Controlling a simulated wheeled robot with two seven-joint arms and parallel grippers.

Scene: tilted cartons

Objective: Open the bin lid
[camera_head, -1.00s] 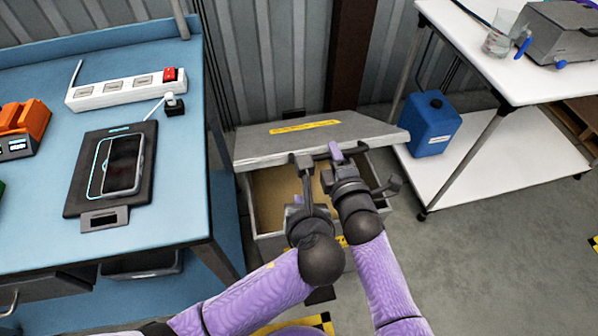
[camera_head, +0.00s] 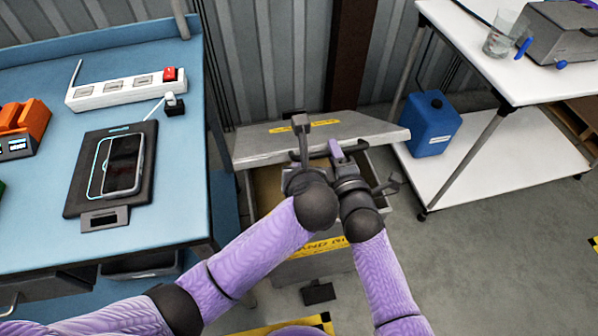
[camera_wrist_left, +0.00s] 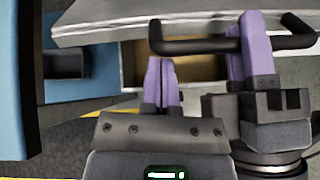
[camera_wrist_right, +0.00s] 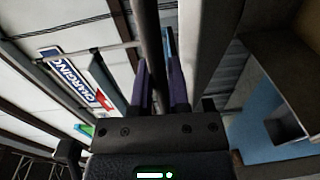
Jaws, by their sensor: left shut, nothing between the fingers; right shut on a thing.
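The grey bin (camera_head: 315,268) stands on the floor between the blue bench and the white cart. Its lid (camera_head: 375,132), with a yellow label, is tilted up, leaving a gap that shows a tan inside. A black bar handle (camera_wrist_left: 205,45) runs along the lid's front edge. My right gripper (camera_head: 337,150) is shut on the handle; the bar passes between its fingers in the right wrist view (camera_wrist_right: 160,80). My left gripper (camera_wrist_left: 162,68) is shut and empty, its fingertips close to the handle's left end in the left wrist view. Whether they touch it I cannot tell.
The blue bench (camera_head: 185,200) stands close at the left, with a power strip (camera_head: 125,90) and a phone (camera_head: 123,165) on a pad. The white cart (camera_head: 505,165) at the right carries a blue canister (camera_head: 432,125). Open floor lies at the lower right.

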